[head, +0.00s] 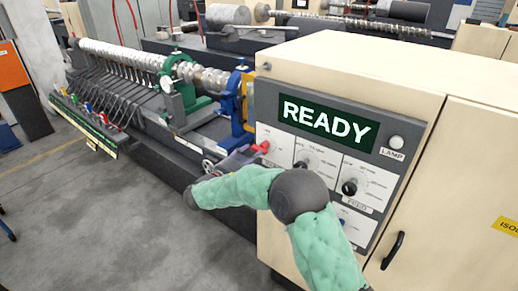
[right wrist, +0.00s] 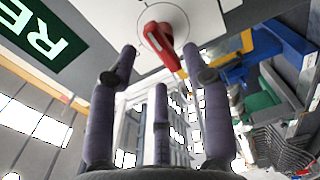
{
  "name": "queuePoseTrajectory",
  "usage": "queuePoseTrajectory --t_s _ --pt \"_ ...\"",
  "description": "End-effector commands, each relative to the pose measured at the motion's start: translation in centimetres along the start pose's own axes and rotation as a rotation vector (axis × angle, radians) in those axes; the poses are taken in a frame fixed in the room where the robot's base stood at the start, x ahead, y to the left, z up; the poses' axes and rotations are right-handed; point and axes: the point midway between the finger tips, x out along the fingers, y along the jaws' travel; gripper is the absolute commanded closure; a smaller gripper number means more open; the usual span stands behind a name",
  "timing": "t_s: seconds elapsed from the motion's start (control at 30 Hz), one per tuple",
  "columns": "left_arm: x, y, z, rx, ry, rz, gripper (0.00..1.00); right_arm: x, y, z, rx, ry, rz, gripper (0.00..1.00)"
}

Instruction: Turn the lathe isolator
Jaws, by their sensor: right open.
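A red handle (head: 262,147) sits at the upper left of the control panel, below the READY display. In the right wrist view the red handle (right wrist: 161,38) stands on a round white plate, slightly tilted. My right gripper (head: 240,158) is just left of the handle, partly hidden by my arm. In the right wrist view its purple-grey fingers (right wrist: 160,60) are spread, with the handle ahead of and between the tips. No clear contact shows. A yellow sign (head: 507,231), cut off at the right edge, begins with "ISO". My left gripper is not in view.
The grey panel holds the green READY display (head: 328,124), black knobs (head: 349,187) and a white lamp (head: 396,142). A black door handle (head: 393,250) is at right. The long lathe (head: 130,60) with blue and green rests lies left.

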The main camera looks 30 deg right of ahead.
Motion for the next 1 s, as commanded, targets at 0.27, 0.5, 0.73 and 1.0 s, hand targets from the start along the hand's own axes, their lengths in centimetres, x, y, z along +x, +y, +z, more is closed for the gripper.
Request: queuePoseTrajectory --t_s 0.27,0.5,0.73,1.0 --pt "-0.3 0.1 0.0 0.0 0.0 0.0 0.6 4.0 0.0 0.0 0.0 -0.001 -0.001 0.51" --pt "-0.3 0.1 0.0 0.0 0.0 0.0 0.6 5.0 0.0 0.0 -0.001 0.001 -0.002 0.51" --pt "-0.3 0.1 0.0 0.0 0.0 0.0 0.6 5.0 -0.1 0.0 -0.001 0.001 -0.002 0.54" --pt "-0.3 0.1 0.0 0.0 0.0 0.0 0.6 5.0 0.0 0.0 0.0 0.001 -0.001 1.0"
